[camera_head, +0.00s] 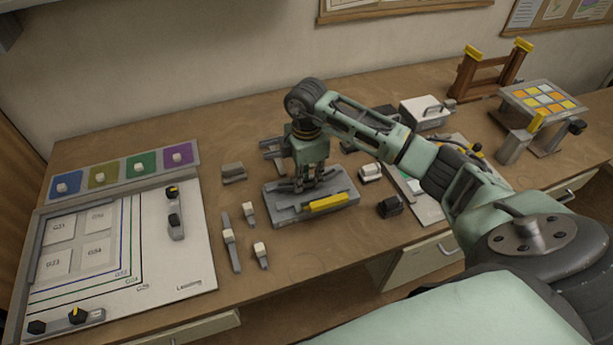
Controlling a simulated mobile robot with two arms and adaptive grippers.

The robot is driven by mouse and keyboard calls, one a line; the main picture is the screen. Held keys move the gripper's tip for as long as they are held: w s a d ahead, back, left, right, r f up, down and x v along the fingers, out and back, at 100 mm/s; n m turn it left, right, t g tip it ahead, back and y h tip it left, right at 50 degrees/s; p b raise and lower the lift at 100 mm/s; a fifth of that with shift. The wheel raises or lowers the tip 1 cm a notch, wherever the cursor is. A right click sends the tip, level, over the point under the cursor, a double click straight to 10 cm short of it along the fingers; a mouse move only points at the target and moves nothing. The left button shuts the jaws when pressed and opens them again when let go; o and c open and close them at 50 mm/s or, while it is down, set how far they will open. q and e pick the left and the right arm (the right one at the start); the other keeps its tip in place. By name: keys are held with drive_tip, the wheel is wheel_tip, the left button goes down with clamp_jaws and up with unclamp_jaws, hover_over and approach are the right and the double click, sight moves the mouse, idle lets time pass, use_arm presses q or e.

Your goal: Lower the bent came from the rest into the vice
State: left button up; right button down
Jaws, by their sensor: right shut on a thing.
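A grey vice (283,213) with a yellow bar (328,203) along its front sits on the wooden bench near the middle. My right gripper (317,186) points straight down over the vice, just behind the yellow bar. It is shut on a thin grey piece, which appears to be the bent came; the fingers hide most of it. I cannot tell whether the piece touches the vice. I cannot clearly pick out the rest; grey fixtures stand behind the gripper, partly hidden by it. My left gripper is not in view.
Several small white-topped tools (229,236) lie left of the vice. A dark block (390,207) and a white-topped block (370,172) stand to its right. A layout board (170,265) fills the left. A wooden frame (470,75) stands at back right.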

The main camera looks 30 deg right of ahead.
drive_tip(key=shift+f, duration=0.15)
drive_tip(key=shift+f+b, duration=0.6)
drive_tip(key=shift+f, duration=0.1)
drive_tip(key=c, duration=1.7)
unclamp_jaws()
drive_tip(key=shift+o, duration=0.2)
drive_tip(key=shift+r+p, duration=2.75)
drive_tip(key=shift+r, duration=0.8)
drive_tip(key=shift+a+f, duration=0.1)
drive_tip(key=shift+f, duration=0.05)
